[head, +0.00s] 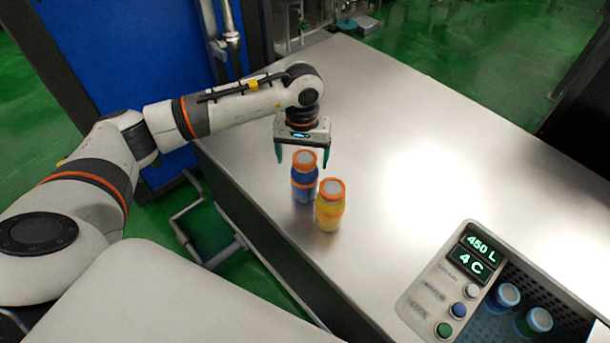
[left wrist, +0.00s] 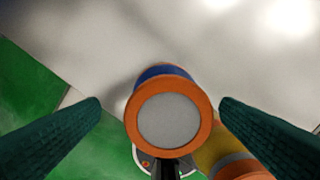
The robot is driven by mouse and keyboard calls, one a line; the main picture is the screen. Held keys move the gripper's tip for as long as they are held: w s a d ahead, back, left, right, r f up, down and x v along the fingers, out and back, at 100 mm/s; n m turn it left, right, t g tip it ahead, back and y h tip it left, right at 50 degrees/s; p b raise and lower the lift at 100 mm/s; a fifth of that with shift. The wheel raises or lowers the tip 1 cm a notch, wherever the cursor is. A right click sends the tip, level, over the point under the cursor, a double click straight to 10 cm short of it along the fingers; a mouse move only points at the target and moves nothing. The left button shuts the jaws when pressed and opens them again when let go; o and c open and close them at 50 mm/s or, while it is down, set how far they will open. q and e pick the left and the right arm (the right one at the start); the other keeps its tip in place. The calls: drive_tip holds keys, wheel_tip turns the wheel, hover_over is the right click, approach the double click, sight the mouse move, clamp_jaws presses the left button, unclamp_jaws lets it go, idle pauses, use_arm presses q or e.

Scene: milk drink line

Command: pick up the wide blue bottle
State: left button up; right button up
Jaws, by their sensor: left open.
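A blue bottle (head: 303,188) with an orange, grey-topped cap stands upright on the metal table, near its left edge. My left gripper (head: 303,160) is open above it, fingers pointing down, one on each side of the cap. In the left wrist view the blue bottle (left wrist: 165,72) shows from above, its cap between the two open fingers and apart from both. The fingers look empty. My right gripper is not in view.
A yellow bottle (head: 328,211) with an orange cap stands close beside the blue one, also seen near the right finger in the left wrist view (left wrist: 208,150). The table's far side is clear.

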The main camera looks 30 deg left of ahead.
use_arm(q)
drive_tip(key=f, duration=0.3)
drive_tip(key=f+p, duration=0.1)
drive_tip(key=f, duration=0.1)
drive_tip(key=shift+w+d, duration=0.1)
drive_tip(key=shift+d, duration=0.2)
drive_tip(key=shift+c, duration=0.3)
drive_tip(key=c, duration=1.3)
wheel_tip(320, 180, up, 10)
drive_tip(key=shift+b, duration=0.55)
